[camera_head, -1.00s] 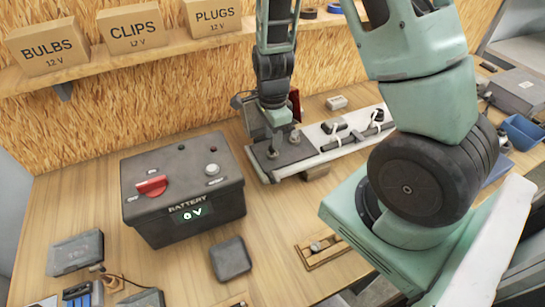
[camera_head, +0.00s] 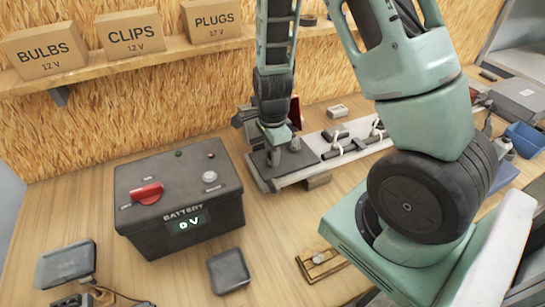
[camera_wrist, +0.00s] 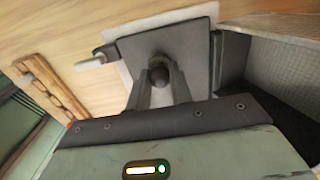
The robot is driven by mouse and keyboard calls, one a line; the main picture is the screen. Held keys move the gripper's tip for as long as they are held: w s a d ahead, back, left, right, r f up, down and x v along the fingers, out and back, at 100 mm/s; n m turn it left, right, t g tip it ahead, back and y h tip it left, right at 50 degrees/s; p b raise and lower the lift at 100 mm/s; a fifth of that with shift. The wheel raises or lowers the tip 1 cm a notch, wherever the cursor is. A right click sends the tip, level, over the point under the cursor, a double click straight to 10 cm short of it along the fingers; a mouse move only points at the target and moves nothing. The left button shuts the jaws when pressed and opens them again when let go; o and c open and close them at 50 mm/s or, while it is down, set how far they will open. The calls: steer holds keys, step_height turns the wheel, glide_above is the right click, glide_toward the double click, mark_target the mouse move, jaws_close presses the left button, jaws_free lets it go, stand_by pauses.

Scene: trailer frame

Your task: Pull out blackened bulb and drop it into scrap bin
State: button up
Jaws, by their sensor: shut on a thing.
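My gripper (camera_head: 276,155) is low over the dark plate (camera_head: 302,158) at the left end of the long pale board. In the wrist view its two fingers (camera_wrist: 158,88) are shut on a small dark round thing, which looks like the blackened bulb (camera_wrist: 158,70). The bulb stands over the dark square plate (camera_wrist: 190,50), and I cannot tell whether it is still seated. In the head view the fingers hide the bulb. I cannot pick out a scrap bin for certain; a blue open bin (camera_head: 526,138) stands at the far right.
A black battery box (camera_head: 180,200) reading 0 V stands left of my gripper. A dark flat block (camera_head: 228,271) and a slotted wooden block (camera_head: 322,262) lie in front. White-clipped cable (camera_head: 352,145) runs along the board. A shelf with labelled boxes (camera_head: 135,35) is behind.

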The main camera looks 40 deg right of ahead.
stand_by(0.3)
steer(key=n, duration=0.3)
steer(key=shift+n, duration=0.3)
steer(key=shift+n, duration=1.8)
steer(key=n, duration=0.3)
steer(key=shift+n, duration=0.3)
steer(key=shift+r, duration=0.15)
